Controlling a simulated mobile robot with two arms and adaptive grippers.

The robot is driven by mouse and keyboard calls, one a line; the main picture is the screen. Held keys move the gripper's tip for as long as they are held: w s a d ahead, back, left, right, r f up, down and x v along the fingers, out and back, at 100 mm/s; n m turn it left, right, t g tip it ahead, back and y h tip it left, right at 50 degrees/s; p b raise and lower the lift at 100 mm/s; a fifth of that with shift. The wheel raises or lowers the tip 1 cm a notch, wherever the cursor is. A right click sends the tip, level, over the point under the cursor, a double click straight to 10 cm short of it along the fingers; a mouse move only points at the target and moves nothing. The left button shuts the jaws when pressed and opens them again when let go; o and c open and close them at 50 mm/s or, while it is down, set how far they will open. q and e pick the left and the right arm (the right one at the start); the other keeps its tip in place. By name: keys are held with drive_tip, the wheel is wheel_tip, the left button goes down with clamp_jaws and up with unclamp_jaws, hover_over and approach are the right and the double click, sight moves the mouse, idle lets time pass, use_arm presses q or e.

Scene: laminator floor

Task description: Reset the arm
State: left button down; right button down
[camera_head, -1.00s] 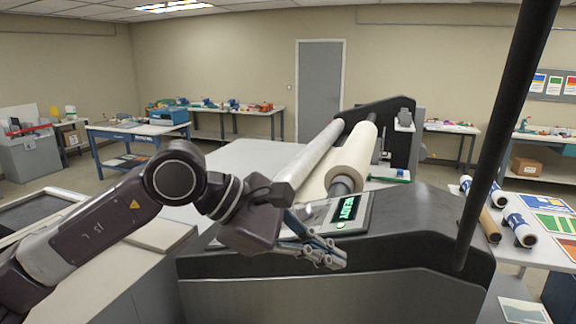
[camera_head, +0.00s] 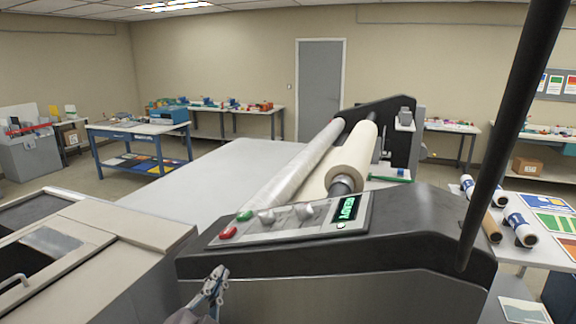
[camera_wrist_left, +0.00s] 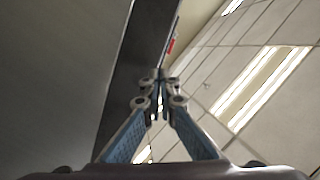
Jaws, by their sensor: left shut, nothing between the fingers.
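My left gripper (camera_head: 216,284) shows at the bottom of the head view, low in front of the laminator's dark front panel, pointing up. It is shut and empty. In the left wrist view its fingers (camera_wrist_left: 160,88) meet at the tips, with the grey machine side to the left and the ceiling lights to the right. The laminator (camera_head: 420,225) has a control panel with a green button (camera_head: 244,216), a red button (camera_head: 228,233), knobs and a lit green display (camera_head: 348,208). My right gripper is not in view.
A cream roll (camera_head: 352,160) lies on the laminator beside the long white bed (camera_head: 215,175). A grey cabinet (camera_head: 140,270) stands at the left. A table with rolls and prints (camera_head: 548,262) is at the right. A dark pole (camera_head: 505,130) crosses the right side.

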use_arm(q)
drive_tip(key=s+a+f+n+g+y, duration=0.1)
drive_tip(key=s+a+f+n+g, duration=0.25)
drive_tip(key=s+f, duration=0.55)
drive_tip(key=s+a+f+n+g+y, duration=0.15)
drive_tip(key=s+f+g, duration=0.35)
drive_tip(key=f, duration=0.7)
drive_tip(key=s+a+f+n+g, duration=0.1)
drive_tip(key=s+f+n+g, duration=0.15)
drive_tip(key=s+f, duration=0.4)
drive_tip(key=s+a+f+n+g, duration=0.1)
drive_tip(key=s+f+g, duration=0.25)
drive_tip(key=s, duration=0.65)
wheel_tip(320, 180, down, 31)
drive_tip(key=g+b, duration=0.1)
drive_tip(key=b, duration=0.6)
drive_tip(key=s+a+f+b, duration=0.1)
drive_tip(key=s+f+b, duration=0.2)
drive_tip(key=s+f, duration=0.6)
drive_tip(key=s+a+f+g+b, duration=0.1)
drive_tip(key=s+f+b, duration=0.1)
drive_tip(key=s+f, duration=0.7)
wheel_tip(320, 180, down, 5)
drive_tip(key=shift+a+f+m+h+b, duration=0.15)
drive_tip(key=shift+a+m+h+b, duration=0.15)
drive_tip(key=shift+m+h+b, duration=0.1)
